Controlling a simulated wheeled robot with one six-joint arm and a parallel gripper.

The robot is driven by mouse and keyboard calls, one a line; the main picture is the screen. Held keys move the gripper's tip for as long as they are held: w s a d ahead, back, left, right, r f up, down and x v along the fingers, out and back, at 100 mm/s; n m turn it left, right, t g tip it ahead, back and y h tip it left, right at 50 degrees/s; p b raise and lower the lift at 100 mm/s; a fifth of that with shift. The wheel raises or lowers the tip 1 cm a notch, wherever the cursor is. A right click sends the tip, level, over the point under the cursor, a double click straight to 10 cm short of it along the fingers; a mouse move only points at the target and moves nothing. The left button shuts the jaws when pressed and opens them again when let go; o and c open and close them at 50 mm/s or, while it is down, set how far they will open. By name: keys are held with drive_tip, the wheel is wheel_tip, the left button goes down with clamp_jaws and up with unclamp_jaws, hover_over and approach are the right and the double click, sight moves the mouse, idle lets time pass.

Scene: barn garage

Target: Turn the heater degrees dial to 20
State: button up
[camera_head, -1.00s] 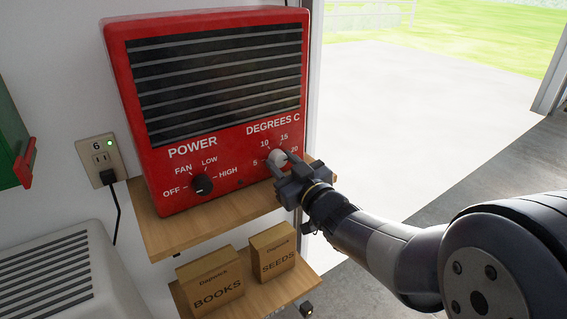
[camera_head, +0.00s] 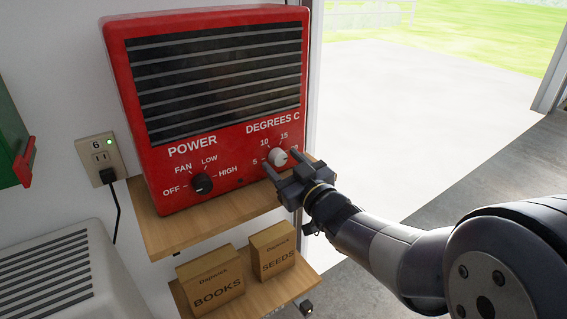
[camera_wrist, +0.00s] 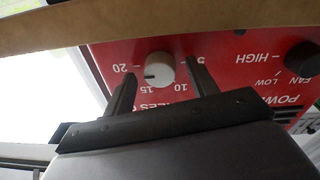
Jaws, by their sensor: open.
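The white degrees dial (camera_head: 277,157) is on the lower right front of the red heater (camera_head: 148,160). In the wrist view, which is upside down, the dial (camera_wrist: 158,70) shows a dark mark on its side facing 20 and 15; I cannot tell its exact reading. My gripper (camera_head: 281,164) is open in front of the dial. In the wrist view my gripper (camera_wrist: 161,68) has one finger on each side of the dial, with gaps showing. The 20 label is partly hidden by a finger in the head view.
The black power dial (camera_head: 202,184) is left of the degrees dial. The heater stands on a wooden shelf (camera_head: 165,232). Below are boxes marked BOOKS (camera_head: 212,283) and SEEDS (camera_head: 273,251). An outlet (camera_head: 101,158) is at left. Open doorway space lies right.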

drive_tip(key=v, duration=1)
drive_tip(key=x, duration=1.1)
drive_tip(key=shift+s, duration=0.15)
drive_tip(key=shift+s+d, duration=0.1)
drive_tip(key=shift+d, duration=0.05)
